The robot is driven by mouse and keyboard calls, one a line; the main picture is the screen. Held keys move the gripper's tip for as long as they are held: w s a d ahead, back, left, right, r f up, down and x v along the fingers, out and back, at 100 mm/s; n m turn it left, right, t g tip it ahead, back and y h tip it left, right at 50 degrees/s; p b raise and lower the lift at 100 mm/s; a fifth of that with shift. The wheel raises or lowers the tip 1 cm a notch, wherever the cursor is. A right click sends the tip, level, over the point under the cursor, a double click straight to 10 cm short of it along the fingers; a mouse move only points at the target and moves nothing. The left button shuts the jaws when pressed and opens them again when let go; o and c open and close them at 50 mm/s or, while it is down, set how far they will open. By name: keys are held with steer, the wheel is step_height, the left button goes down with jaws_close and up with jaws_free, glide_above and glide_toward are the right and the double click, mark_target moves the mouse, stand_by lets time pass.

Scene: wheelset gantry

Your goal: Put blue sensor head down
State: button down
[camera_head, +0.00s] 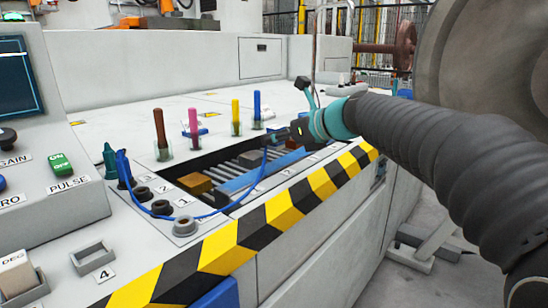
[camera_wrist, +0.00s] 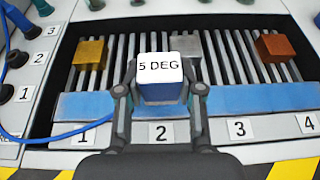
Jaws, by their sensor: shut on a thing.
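In the wrist view, my gripper (camera_wrist: 160,91) is shut on the blue sensor head (camera_wrist: 160,68), a blue block with a white top marked "5 DEG". One finger is on each side of it. It is held over the slatted tray near label 2, in front of a grey block (camera_wrist: 187,43). I cannot tell whether its underside touches anything. A gold block (camera_wrist: 88,54) is to the left and a copper block (camera_wrist: 274,47) to the right, both on the slats. In the head view, my gripper (camera_head: 299,129) is over the tray's far part; the head is not clear there.
A blue strip (camera_wrist: 255,99) runs along the tray's front above labels 1 to 4. A blue cable (camera_head: 236,205) loops across the tray's left end from the sockets. Brown, pink, yellow and blue sticks (camera_head: 257,108) stand behind the tray. A striped edge (camera_head: 285,207) lies in front.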

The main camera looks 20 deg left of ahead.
mark_target(274, 166)
steer(key=shift+a+f, duration=0.35)
steer(key=shift+f+b, duration=0.8)
steer(key=shift+f, duration=1)
steer(key=shift+f, duration=0.15)
steer(key=c, duration=0.7)
jaws_free()
